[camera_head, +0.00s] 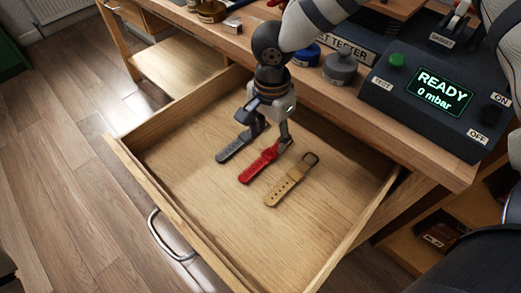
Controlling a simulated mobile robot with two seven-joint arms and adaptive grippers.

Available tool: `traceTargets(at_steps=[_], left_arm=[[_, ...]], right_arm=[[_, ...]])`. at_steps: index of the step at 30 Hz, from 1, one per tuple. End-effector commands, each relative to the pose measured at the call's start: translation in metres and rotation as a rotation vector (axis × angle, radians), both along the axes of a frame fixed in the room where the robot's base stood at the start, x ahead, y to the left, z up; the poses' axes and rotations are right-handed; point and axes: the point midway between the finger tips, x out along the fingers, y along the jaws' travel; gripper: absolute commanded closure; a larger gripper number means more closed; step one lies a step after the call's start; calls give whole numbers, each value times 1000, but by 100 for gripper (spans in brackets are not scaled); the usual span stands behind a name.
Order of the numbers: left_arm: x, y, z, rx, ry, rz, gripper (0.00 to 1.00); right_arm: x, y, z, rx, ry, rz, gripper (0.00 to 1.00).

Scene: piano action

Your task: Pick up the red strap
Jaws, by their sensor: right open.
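The red strap (260,165) lies flat in the open wooden drawer, between a dark grey strap (235,146) and a tan strap with a buckle (288,183). My right gripper (267,135) points down into the drawer, over the upper end of the red strap. Its fingers are open, one on the grey strap's side and the other by the red strap's upper end. I cannot tell whether a finger touches the red strap. My left gripper is not in view.
The drawer's front panel (190,218) has a metal handle (168,236). Above the drawer, the workbench carries a tester box (438,92) reading READY, a grey weight (340,68) and a blue one (306,54). The drawer floor around the straps is clear.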

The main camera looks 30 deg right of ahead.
Motion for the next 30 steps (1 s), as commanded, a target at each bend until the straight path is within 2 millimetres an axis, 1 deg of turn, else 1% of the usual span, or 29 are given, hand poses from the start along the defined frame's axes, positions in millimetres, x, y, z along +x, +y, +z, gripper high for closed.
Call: traceTargets(at_steps=[1,5,9,12,15,20,21,23,24,26,27,28,30], left_arm=[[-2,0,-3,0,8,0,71],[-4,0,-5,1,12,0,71],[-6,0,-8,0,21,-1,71],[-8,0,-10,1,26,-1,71],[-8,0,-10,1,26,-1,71],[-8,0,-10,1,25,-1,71],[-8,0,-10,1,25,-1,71],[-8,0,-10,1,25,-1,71],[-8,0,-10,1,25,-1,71],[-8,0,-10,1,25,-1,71],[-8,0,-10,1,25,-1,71],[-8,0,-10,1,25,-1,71],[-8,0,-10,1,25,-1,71]], right_arm=[[-1,0,-13,-2,7,2,48],[0,1,-27,-1,2,2,48],[3,3,-54,-2,3,3,48],[4,3,-70,-2,3,2,48],[5,3,-77,0,-1,1,48],[5,3,-76,0,-2,0,48],[5,3,-76,0,-2,0,50],[5,3,-76,1,-2,1,63],[5,3,-76,1,-2,1,72],[5,3,-76,1,-2,1,86],[5,3,-76,1,-2,1,95],[5,3,-76,1,-2,1,99],[5,3,-76,1,-2,1,99]])
